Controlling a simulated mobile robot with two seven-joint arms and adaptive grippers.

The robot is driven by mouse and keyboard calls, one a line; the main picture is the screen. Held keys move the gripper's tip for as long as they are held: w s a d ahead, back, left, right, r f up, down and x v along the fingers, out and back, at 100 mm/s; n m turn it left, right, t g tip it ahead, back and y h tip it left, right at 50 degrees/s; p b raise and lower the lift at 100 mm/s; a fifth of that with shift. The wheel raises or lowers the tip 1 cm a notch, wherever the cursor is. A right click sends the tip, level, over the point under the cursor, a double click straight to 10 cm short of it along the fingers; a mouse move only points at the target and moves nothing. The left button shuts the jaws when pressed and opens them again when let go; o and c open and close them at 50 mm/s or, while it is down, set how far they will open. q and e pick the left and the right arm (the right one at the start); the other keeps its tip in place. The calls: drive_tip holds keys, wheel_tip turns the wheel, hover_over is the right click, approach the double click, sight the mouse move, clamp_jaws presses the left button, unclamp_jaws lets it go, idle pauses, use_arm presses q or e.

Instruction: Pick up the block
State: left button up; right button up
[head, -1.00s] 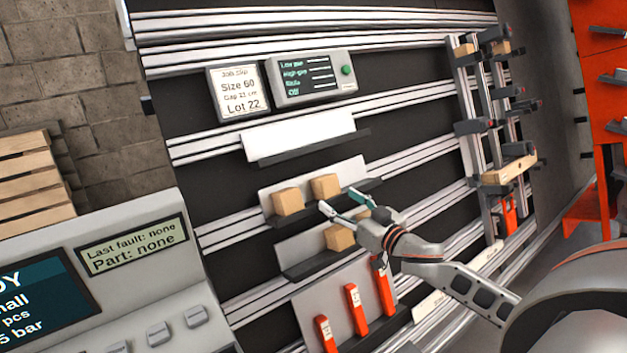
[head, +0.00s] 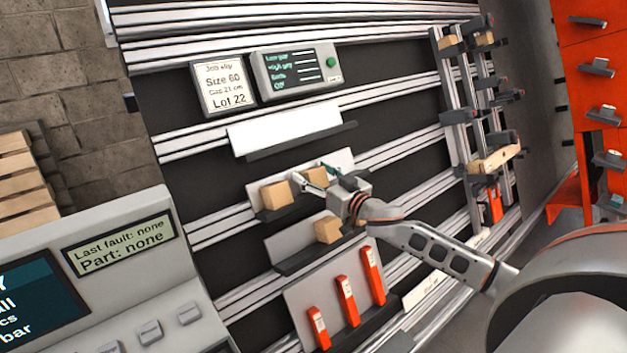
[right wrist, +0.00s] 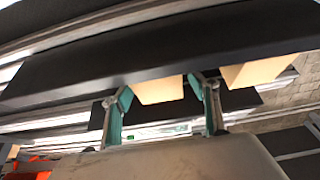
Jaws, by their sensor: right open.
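Two tan wooden blocks sit side by side on an upper ledge of the rack in the head view: a left block (head: 276,195) and a right block (head: 315,177). A third block (head: 327,229) sits on the ledge below. My right gripper (head: 310,172) is open, with its fingers reaching to either side of the right block. In the right wrist view this block (right wrist: 158,91) shows between the two teal-padded fingers (right wrist: 160,86), with gaps visible. The left block (right wrist: 255,72) is outside the fingers there. My left gripper is not in view.
Red-orange tools (head: 346,300) stand on a lower panel. A job slip (head: 222,88) and a small display (head: 297,72) hang above the blank white panel (head: 285,128). A clamp rack (head: 483,110) stands at right. A console (head: 110,265) fills the lower left.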

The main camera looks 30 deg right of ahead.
drive_tip(key=shift+c, duration=0.4)
drive_tip(key=c, duration=1.2)
drive_tip(key=shift+o, duration=0.2)
